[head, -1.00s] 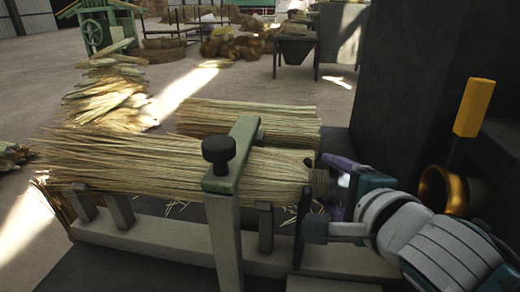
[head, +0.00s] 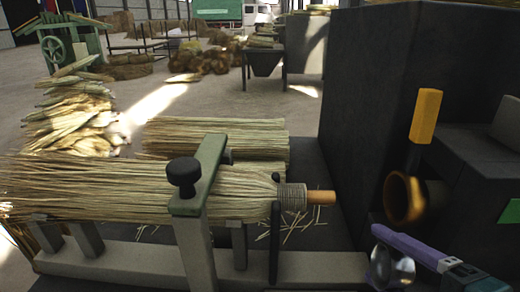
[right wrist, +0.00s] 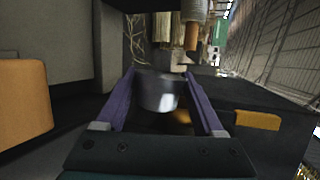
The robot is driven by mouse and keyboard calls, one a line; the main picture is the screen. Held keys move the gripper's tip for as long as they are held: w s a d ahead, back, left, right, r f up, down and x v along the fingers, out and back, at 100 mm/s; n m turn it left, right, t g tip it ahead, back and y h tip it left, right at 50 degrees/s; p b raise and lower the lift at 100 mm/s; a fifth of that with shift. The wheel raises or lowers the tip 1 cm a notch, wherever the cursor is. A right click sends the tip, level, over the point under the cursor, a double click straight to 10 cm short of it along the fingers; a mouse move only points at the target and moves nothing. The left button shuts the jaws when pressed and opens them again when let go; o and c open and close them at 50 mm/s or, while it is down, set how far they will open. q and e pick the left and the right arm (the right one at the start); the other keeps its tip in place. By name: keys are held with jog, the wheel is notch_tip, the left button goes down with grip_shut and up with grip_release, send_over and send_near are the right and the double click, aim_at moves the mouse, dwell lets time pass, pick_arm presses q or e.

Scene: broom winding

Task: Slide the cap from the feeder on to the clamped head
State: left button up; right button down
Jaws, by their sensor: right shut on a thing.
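The clamped broom head (head: 130,185) lies level, its straw gathered to the right into a grey wound neck (head: 291,197). A bare orange-brown stub (head: 322,197) sticks out of the neck. A green clamp bar (head: 205,170) with a black knob crosses the straw. My right gripper (head: 385,258), with purple fingers, is shut on a shiny silver cap (head: 392,272), to the right of the stub and nearer to me, apart from it. In the right wrist view the cap (right wrist: 158,92) sits between both fingers, and the stub (right wrist: 192,36) shows beyond it. My left gripper is out of view.
A brass ring (head: 405,198) with a yellow-orange handle (head: 425,116) stands right of the stub, near my right gripper. Dark machine blocks (head: 365,90) rise behind. A second straw bundle (head: 215,135) lies behind the clamp. Space between stub and cap looks clear.

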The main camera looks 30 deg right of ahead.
aim_at(306, 202)
jog(key=shift+s+a+f, duration=0.1)
jog(key=shift+s+a, duration=0.05)
jog(key=shift+s, duration=0.5)
jog(key=shift+s+a+f, duration=0.1)
jog(key=shift+s, duration=0.5)
jog(key=w+d+r+n+t+h+p, duration=0.1)
jog(key=w+d+r+n+t, duration=0.15)
jog(key=w+r, duration=0.65)
jog(key=shift+t, duration=0.35)
jog(key=shift+w+f+b, duration=0.95)
jog(key=shift+f+b, duration=0.25)
jog(key=shift+b, duration=0.6)
jog(key=shift+w+f+b, duration=1)
jog(key=shift+f+b, duration=0.25)
jog(key=shift+b, duration=0.6)
jog(key=shift+w+f+b, duration=0.95)
jog(key=shift+f+b, duration=0.25)
jog(key=shift+b, duration=0.6)
jog(key=shift+w+a, duration=0.5)
jog(key=shift+a, duration=0.35)
jog(key=shift+w+a, duration=0.5)
jog(key=shift+a, duration=0.3)
jog(key=shift+w+a, duration=0.35)
jog(key=shift+a, duration=0.2)
